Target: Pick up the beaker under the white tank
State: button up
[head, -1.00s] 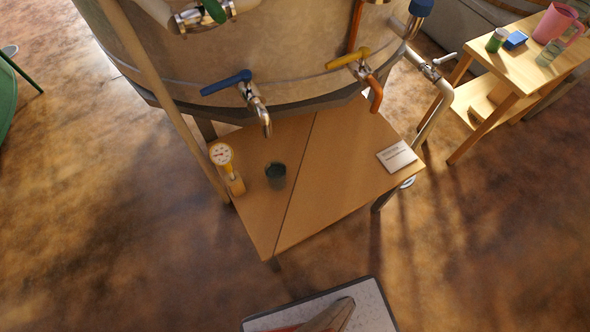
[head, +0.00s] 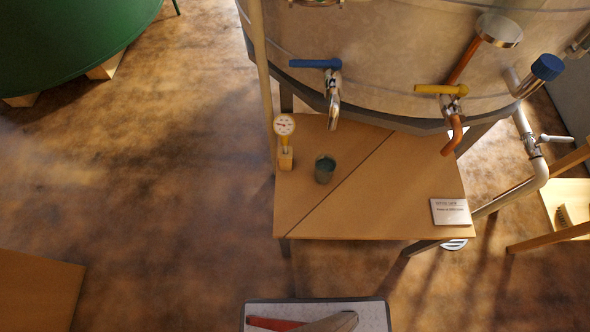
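The beaker (head: 325,169) is a small, dark greenish, see-through cup. It stands upright on a wooden table (head: 400,190) under the white tank (head: 420,65). It is near the table's left side, below and slightly left of the spout of the blue-handled tap (head: 333,90). My gripper is not in view, so I cannot see its state or where it is relative to the beaker.
A gauge on a wooden block (head: 285,145) stands just left of the beaker. A white sign card (head: 450,211) lies at the table's right. A yellow-handled tap (head: 450,100) hangs above. A green round table (head: 70,40) is at upper left. Open floor lies left.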

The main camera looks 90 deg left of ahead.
aim_at(326, 164)
jog(key=u, duration=2.95)
jog(key=i, duration=0.5)
jog(key=k, duration=1.65)
jog(key=z, duration=0.95)
jog(key=i, duration=1.25)
jog(key=u, duration=0.4)
